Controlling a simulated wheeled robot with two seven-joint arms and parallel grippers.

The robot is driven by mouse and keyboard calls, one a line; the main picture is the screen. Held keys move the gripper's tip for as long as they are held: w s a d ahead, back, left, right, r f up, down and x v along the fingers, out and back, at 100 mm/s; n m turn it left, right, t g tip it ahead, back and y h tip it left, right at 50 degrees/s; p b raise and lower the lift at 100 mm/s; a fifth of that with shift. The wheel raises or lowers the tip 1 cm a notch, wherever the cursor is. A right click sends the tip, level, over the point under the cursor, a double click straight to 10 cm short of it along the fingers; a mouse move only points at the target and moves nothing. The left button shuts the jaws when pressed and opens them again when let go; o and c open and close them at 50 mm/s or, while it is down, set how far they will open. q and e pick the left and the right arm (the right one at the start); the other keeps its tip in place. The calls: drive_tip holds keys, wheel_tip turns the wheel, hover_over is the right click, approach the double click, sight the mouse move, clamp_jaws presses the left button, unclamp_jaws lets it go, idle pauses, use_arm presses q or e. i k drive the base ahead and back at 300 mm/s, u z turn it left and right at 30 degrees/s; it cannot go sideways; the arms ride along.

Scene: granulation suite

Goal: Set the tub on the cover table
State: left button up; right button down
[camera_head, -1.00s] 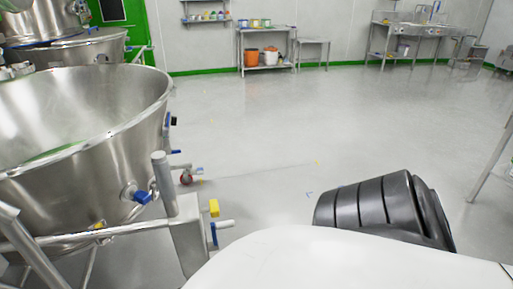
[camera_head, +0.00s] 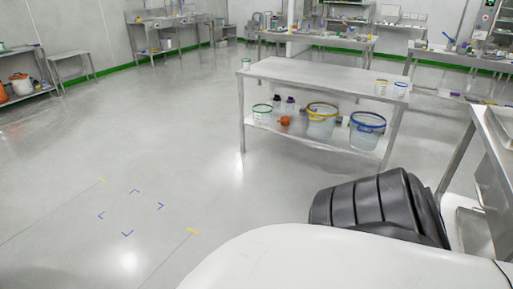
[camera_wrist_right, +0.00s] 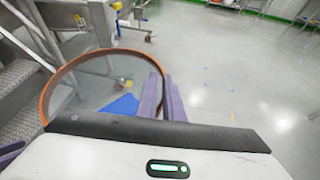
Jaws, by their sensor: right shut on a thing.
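A clear tub with an orange rim (camera_wrist_right: 62,72) shows at the left of the right wrist view. My right gripper (camera_wrist_right: 163,98) is shut on the tub's right side, its purple fingers close together at the rim. The tub's lower part is hidden behind the wrist housing. A steel table (camera_head: 320,77) with a mostly clear top stands ahead in the head view; I cannot tell for sure whether it is the cover table. The right gripper and the tub are out of the head view, and my left gripper is in neither view.
The table's lower shelf bears a yellow-rimmed tub (camera_head: 320,120), a blue-rimmed tub (camera_head: 367,130) and smaller items. Small containers (camera_head: 399,90) stand on its right end. A steel bench (camera_head: 493,150) is close at right. Open floor with blue corner marks (camera_head: 128,233) lies at left.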

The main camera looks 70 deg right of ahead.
sight(297, 76)
drive_tip(key=z, duration=0.55)
drive_tip(key=i, duration=0.5)
drive_tip(key=z, duration=1.4)
drive_tip(key=i, duration=1.1)
drive_tip(key=z, duration=0.8)
drive_tip(key=i, duration=1.75)
drive_tip(key=u, duration=0.05)
